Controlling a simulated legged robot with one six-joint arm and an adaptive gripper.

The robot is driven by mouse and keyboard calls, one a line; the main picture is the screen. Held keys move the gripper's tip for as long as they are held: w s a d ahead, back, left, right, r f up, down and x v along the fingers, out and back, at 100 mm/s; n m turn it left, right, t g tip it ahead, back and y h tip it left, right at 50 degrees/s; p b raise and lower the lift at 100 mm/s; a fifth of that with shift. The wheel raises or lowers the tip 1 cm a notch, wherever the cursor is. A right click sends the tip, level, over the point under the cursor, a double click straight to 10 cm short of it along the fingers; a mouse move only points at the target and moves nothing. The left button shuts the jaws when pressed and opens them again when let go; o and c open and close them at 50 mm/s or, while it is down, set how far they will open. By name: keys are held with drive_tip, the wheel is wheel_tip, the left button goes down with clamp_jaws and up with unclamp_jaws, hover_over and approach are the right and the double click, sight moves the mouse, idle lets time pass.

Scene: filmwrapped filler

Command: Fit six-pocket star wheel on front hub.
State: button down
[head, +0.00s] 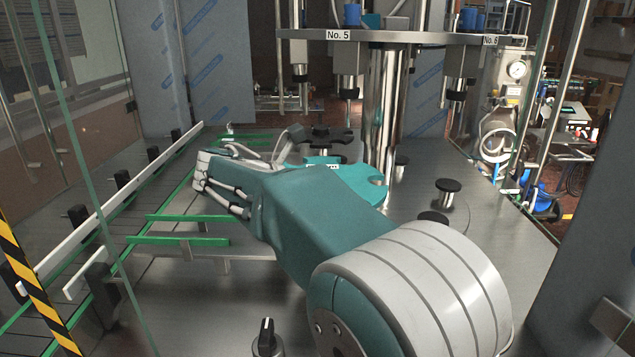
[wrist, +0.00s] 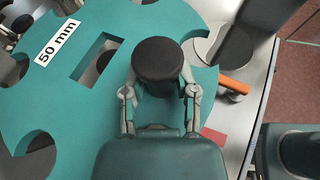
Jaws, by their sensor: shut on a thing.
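The teal star wheel (wrist: 112,22) is a flat plate with curved pockets, a slot and a "50 mm" label. It fills much of the wrist view. In the head view the star wheel (head: 362,181) is partly hidden behind my arm, beside the steel column. My gripper (wrist: 159,76) is shut around a round black knob (wrist: 158,57) over the wheel's edge region. Whether the knob is fixed to the wheel cannot be told. The front hub cannot be picked out with certainty.
A steel column (head: 383,110) carries a "No. 5" plate overhead. Black-capped posts (head: 448,186) stand on the deck to the right. Green and white guide rails (head: 130,190) run along the left. An orange handle (wrist: 233,86) lies right of the wheel.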

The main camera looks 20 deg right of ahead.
drive_tip(key=shift+a, duration=0.4)
drive_tip(key=shift+d+f, duration=0.15)
drive_tip(key=shift+f, duration=0.5)
wheel_tip(320, 180, down, 8)
drive_tip(key=shift+f, duration=0.25)
idle(0.9)
drive_tip(key=shift+f, duration=0.15)
idle(0.8)
drive_tip(key=shift+c, duration=1.5)
unclamp_jaws()
drive_tip(key=shift+f, duration=0.15)
